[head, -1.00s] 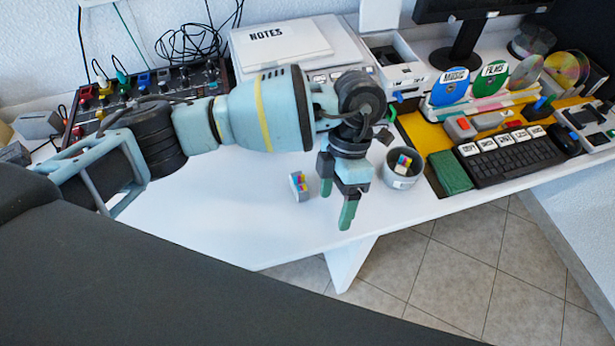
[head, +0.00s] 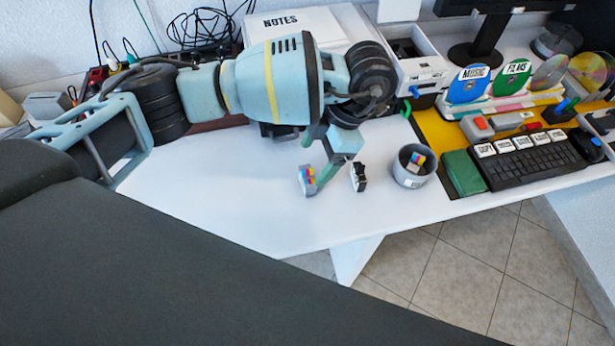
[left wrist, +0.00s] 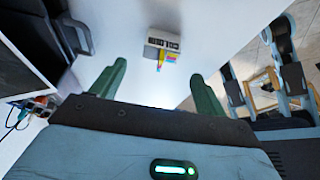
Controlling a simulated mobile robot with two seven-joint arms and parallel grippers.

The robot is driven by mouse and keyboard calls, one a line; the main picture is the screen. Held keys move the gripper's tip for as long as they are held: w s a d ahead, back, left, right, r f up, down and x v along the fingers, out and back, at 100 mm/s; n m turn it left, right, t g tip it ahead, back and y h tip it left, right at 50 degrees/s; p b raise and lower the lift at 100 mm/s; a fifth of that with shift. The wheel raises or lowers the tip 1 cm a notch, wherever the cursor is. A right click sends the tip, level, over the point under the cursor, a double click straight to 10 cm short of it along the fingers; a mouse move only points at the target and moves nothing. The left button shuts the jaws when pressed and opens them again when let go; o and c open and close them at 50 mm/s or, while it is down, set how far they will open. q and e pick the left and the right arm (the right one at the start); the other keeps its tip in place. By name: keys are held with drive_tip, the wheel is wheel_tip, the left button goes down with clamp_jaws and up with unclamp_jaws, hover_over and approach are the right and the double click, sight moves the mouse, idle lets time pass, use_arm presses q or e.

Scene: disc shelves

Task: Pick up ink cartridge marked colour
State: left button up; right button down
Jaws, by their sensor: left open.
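The ink cartridge marked colour (head: 307,179) stands on the white desk, pale grey with cyan, magenta and yellow patches. In the left wrist view the cartridge (left wrist: 164,42) shows a dark-lettered label and lies beyond the fingertips, roughly midway between them. My left gripper (head: 316,160) is open and empty, close beside and above the cartridge in the head view. Its two green fingers (left wrist: 157,85) are spread wide in the left wrist view. The fingers partly overlap the cartridge in the head view, so contact is hard to tell there. My right gripper is not in view.
A black-and-white cartridge (head: 358,177) stands just right of the gripper. The desk's front edge is near; bare desk lies to the left.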

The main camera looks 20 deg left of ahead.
sight(308, 169)
use_arm(q)
drive_tip(key=x, duration=0.4)
drive_tip(key=shift+s+a+f, duration=0.1)
drive_tip(key=shift+a+f, duration=0.1)
drive_tip(key=shift+f, duration=0.15)
drive_tip(key=shift+c, duration=0.4)
drive_tip(key=c, duration=1)
